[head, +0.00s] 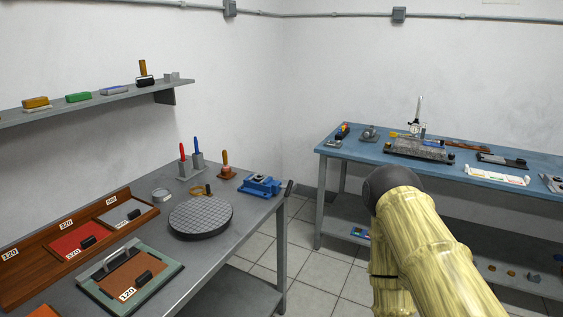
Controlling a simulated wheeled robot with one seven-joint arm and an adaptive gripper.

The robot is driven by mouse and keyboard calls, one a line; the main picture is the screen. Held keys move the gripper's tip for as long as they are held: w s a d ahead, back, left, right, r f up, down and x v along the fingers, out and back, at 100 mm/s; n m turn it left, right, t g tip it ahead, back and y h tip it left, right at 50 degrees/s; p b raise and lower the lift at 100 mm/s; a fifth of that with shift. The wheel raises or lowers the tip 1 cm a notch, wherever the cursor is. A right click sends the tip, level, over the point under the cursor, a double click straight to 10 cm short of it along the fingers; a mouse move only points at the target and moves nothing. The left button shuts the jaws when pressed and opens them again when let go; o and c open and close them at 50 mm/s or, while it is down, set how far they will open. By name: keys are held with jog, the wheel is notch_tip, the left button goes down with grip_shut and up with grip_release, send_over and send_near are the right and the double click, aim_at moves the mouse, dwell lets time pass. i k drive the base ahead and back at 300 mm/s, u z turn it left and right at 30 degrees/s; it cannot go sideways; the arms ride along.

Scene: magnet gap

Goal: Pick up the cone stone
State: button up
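A small orange-brown upright piece (225,161) stands on a brown base near the back of the grey workbench (225,248) at left. It may be the cone stone, but it is too small to make out its shape for sure. My arm, with a yellow wood-like surface and a dark rounded joint, rises at the lower right. My gripper is not in view, so its distance from the piece cannot be told.
A round grey checkered plate (201,217), a blue vise (261,186) and red- and blue-handled tools in a holder (191,166) surround the piece. A framed board (175,268) lies in front. A blue bench (345,154) stands at right; tiled floor lies between.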

aim_at(226, 167)
jog(key=z, duration=1.2)
jog(key=i, duration=1.15)
jog(key=u, duration=1.35)
